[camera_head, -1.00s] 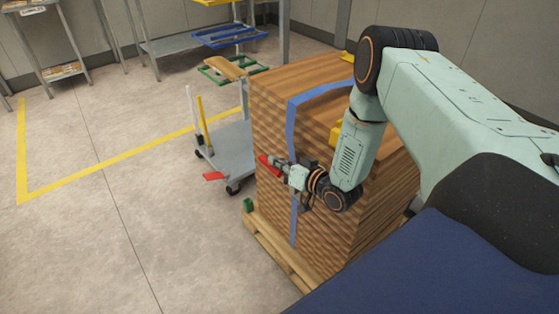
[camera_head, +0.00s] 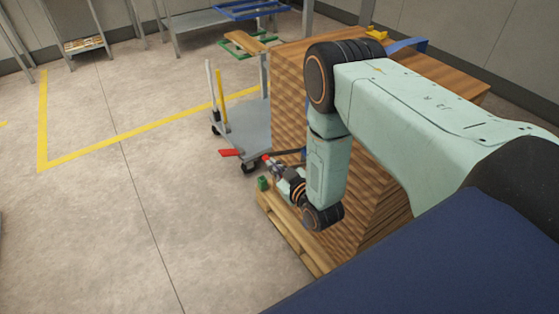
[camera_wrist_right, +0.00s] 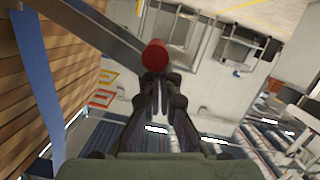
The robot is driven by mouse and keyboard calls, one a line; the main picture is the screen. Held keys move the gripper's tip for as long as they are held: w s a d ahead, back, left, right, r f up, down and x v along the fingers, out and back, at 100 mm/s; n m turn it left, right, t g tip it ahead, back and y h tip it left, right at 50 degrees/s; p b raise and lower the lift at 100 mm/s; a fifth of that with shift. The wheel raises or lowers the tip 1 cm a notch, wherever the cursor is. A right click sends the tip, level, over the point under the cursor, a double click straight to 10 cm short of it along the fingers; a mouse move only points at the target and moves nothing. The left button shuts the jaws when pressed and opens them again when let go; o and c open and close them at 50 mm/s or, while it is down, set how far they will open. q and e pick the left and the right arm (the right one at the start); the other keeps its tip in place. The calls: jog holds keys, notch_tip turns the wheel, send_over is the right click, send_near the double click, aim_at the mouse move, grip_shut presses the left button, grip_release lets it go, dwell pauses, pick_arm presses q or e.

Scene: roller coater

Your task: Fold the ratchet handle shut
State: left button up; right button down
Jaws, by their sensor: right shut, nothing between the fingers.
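The ratchet's red handle end (camera_head: 266,157) shows just beyond my right gripper (camera_head: 274,163) at the front side of the wood stack. In the right wrist view the round red end (camera_wrist_right: 154,57) lies right at the tips of my right gripper (camera_wrist_right: 158,82), and a grey metal bar (camera_wrist_right: 95,28) slants toward it from the upper left. The fingers are together with nothing between them. I cannot tell whether they touch the red end. The blue strap (camera_wrist_right: 38,85) runs down the wood at the left. My right arm hides most of the ratchet and strap in the head view.
The wood stack (camera_head: 288,95) stands on a pallet (camera_head: 291,236) with a green corner piece (camera_head: 263,184). A grey cart (camera_head: 243,125) stands close behind, with a red piece (camera_head: 229,152) beside it. The floor at left is clear.

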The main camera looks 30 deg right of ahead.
jog(key=shift+a+f+b, duration=0.3)
jog(key=shift+f+b, duration=0.05)
jog(key=shift+f, duration=0.4)
jog(key=shift+s, duration=0.1)
jog(key=shift+s+f, duration=0.15)
jog(key=shift+s, duration=0.05)
